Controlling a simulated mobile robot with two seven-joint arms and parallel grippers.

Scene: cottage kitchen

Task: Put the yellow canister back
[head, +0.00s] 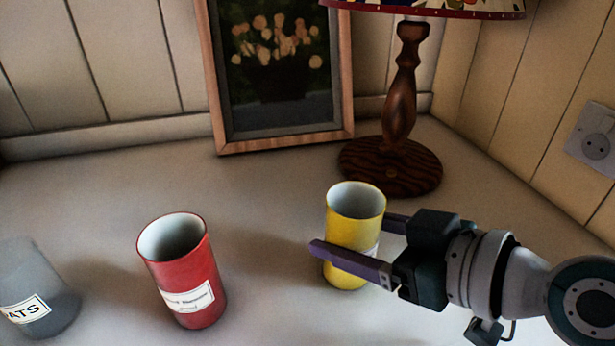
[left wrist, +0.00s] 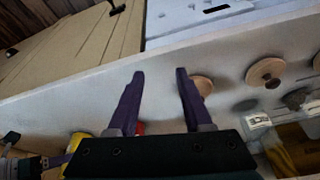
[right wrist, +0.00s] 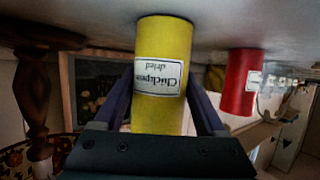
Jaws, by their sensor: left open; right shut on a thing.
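The yellow canister (head: 350,225) stands upright on the counter, in the right half of the head view, open at the top. My right gripper (head: 352,258) is shut on it from the right, one finger on each side. In the right wrist view, the yellow canister (right wrist: 162,55) fills the middle between the fingers, with a white label that reads as dried chickpeas. Its base appears to touch the counter. My left gripper (left wrist: 158,85) shows in the left wrist view with its fingers apart and nothing between them. The left gripper is not in the head view.
A red canister (head: 182,270) stands left of the yellow one, with a grey canister (head: 35,290) farther left. A wooden lamp (head: 390,170) stands close behind the yellow canister. A framed picture (head: 218,100) leans on the back wall. The counter between the red and yellow canisters is clear.

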